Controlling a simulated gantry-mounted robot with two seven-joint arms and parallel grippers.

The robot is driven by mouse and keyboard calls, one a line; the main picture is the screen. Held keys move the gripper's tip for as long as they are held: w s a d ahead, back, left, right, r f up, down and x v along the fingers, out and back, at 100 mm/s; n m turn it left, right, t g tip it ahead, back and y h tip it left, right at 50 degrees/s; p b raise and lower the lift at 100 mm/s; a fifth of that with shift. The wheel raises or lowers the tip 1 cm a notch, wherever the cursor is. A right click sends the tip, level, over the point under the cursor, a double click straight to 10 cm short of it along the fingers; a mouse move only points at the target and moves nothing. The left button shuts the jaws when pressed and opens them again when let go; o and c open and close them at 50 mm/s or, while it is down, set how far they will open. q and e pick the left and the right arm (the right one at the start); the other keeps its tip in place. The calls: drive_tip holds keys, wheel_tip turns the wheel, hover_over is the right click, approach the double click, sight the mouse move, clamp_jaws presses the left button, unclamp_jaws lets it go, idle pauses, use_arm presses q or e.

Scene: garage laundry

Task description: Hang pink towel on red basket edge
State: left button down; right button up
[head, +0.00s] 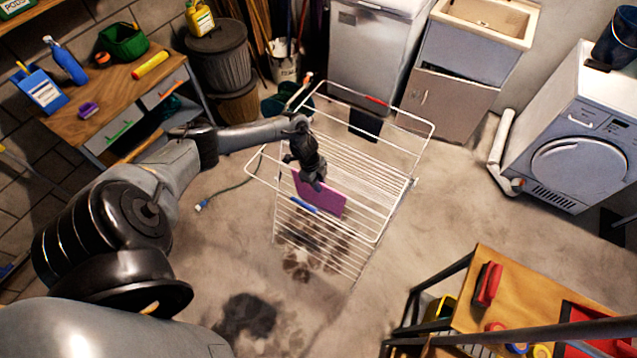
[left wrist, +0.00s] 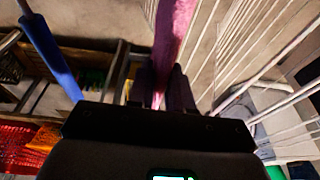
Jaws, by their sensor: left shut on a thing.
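The pink towel (head: 322,197) hangs as a flat sheet at the drying rack (head: 398,205). My left gripper (head: 316,182) is above the rack, shut on the towel's upper edge. In the left wrist view, the pink towel (left wrist: 173,35) runs as a narrow strip between the two dark fingers (left wrist: 165,90). A red mesh basket (left wrist: 18,148) shows at the lower left of the left wrist view. In the head view, a red container (head: 590,325) is partly seen on the wooden table at the lower right. My right gripper is out of view.
A blue item (head: 303,205) hangs at the rack beside the towel. The wooden table (head: 525,270) carries a red object (head: 488,284) and has dark metal framing. A workbench (head: 125,95) stands at left, a white dryer (head: 580,140) at right. Bare floor separates rack and table.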

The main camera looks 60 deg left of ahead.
use_arm(q)
drive_tip(key=p+v, duration=0.3)
drive_tip(key=shift+w+d+r+p, duration=0.2)
drive_tip(key=shift+d+r+p, duration=0.1)
drive_tip(key=shift+r, duration=0.15)
drive_tip(key=shift+w+d+p+v, duration=0.1)
drive_tip(key=shift+d+p+v, duration=0.05)
drive_tip(key=shift+p+v, duration=0.7)
drive_tip(key=shift+w+d+p+v, duration=0.15)
drive_tip(key=shift+p+v, duration=0.6)
drive_tip(key=shift+v, duration=0.1)
drive_tip(key=shift+w+d+p+v, duration=0.1)
drive_tip(key=shift+d+p+v, duration=0.1)
drive_tip(key=shift+p+v, duration=0.6)
drive_tip(key=shift+a+r, duration=0.1)
drive_tip(key=shift+a, duration=0.05)
